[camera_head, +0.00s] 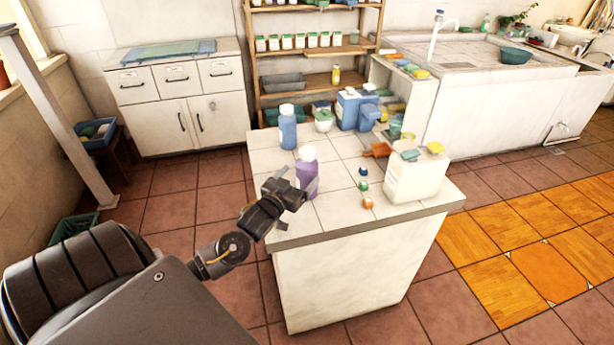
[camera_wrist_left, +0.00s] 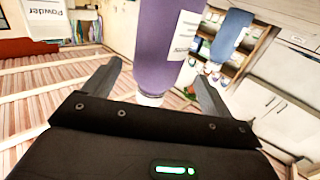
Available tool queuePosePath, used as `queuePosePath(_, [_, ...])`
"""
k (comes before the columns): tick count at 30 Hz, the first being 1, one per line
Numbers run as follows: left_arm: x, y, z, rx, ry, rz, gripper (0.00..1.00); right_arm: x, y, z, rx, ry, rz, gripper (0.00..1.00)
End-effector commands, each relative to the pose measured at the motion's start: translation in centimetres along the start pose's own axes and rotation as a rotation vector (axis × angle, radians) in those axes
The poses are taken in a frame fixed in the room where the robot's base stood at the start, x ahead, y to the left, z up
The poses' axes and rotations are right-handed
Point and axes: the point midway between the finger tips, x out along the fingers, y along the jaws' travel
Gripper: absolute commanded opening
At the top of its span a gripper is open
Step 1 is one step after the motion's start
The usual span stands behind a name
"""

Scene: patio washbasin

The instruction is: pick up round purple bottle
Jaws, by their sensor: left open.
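The round purple bottle (camera_head: 306,176) stands upright near the left front corner of the tiled counter (camera_head: 335,212). In the left wrist view the purple bottle (camera_wrist_left: 168,45) appears upside down with a white label, in line with the gap between the spread fingers of my left gripper (camera_wrist_left: 158,85). The gripper is open; contact with the bottle cannot be told. My right gripper is not in view.
A blue bottle (camera_head: 288,128) stands behind the purple one. A white jug (camera_head: 414,178) is at the counter's right, with small coloured caps (camera_head: 364,187) between. Blue containers (camera_head: 356,110) stand at the back. The counter's left front strip is otherwise clear.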

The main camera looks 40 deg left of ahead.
Motion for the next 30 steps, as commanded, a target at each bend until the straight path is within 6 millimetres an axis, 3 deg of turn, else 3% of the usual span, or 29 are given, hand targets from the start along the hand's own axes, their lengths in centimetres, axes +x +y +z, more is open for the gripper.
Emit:
queuePosePath(4, [0.5, 0.0, -0.1, 0.0, 0.0, -0.001, 0.85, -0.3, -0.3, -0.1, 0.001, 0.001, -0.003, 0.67])
queuePosePath(13, [4.5, 0.2, -0.2, 0.001, 0.0, -0.002, 0.85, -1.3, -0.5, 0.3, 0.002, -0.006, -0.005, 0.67])
queuePosePath(22, [5.0, 0.3, -0.1, 0.001, -0.001, -0.002, 0.85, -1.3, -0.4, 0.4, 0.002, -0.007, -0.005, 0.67])
queuePosePath(30, [5.0, 0.2, -0.1, 0.001, -0.001, -0.002, 0.52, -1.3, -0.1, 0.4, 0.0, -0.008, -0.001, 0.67])
